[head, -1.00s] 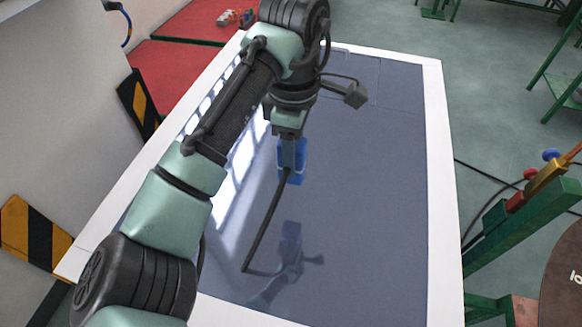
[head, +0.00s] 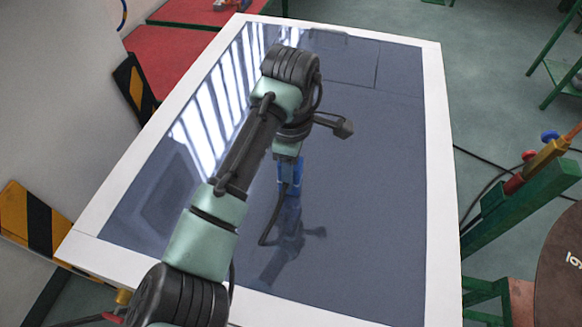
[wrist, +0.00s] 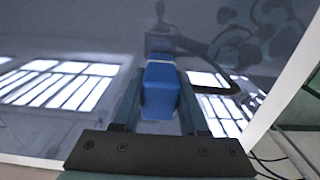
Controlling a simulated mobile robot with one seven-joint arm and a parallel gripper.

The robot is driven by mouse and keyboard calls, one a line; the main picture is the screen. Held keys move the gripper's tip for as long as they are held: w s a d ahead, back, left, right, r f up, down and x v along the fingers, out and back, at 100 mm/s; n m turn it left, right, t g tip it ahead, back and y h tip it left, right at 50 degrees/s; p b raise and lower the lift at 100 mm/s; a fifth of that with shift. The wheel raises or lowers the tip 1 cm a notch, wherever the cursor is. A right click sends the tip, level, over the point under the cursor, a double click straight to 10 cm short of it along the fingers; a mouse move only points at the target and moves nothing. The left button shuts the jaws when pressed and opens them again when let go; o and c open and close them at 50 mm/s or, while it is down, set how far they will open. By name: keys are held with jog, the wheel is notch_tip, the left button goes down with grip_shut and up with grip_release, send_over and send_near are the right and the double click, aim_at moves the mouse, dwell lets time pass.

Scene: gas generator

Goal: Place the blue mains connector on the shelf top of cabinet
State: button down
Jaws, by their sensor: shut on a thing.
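The blue mains connector (head: 295,178) is in my gripper (head: 289,172), just above or touching the glossy blue-grey top of the cabinet (head: 385,200). I cannot tell whether it touches. Its mirror image shows directly below it in the head view. A dark cable (head: 266,228) curves down beside it. In the wrist view the connector (wrist: 160,88) sits between the two fingers of my gripper (wrist: 158,105), which are shut on it. Part of the connector is hidden by the gripper in the head view.
The top is clear around the connector and has a white border (head: 440,150). A white wall with black-yellow striped panels (head: 38,232) stands at the left. Green metal frames (head: 520,215) with red and blue fittings stand at the right. A red surface (head: 175,70) lies beyond the back left.

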jog(key=shift+f, duration=0.1)
jog(key=c, duration=0.9)
grip_release()
jog(key=shift+f, duration=0.1)
jog(key=o, duration=0.5)
jog(key=shift+c, duration=0.2)
notch_tip(320, 180, up, 12)
jog(key=shift+r+p, duration=0.25)
jog(key=shift+p, duration=0.35)
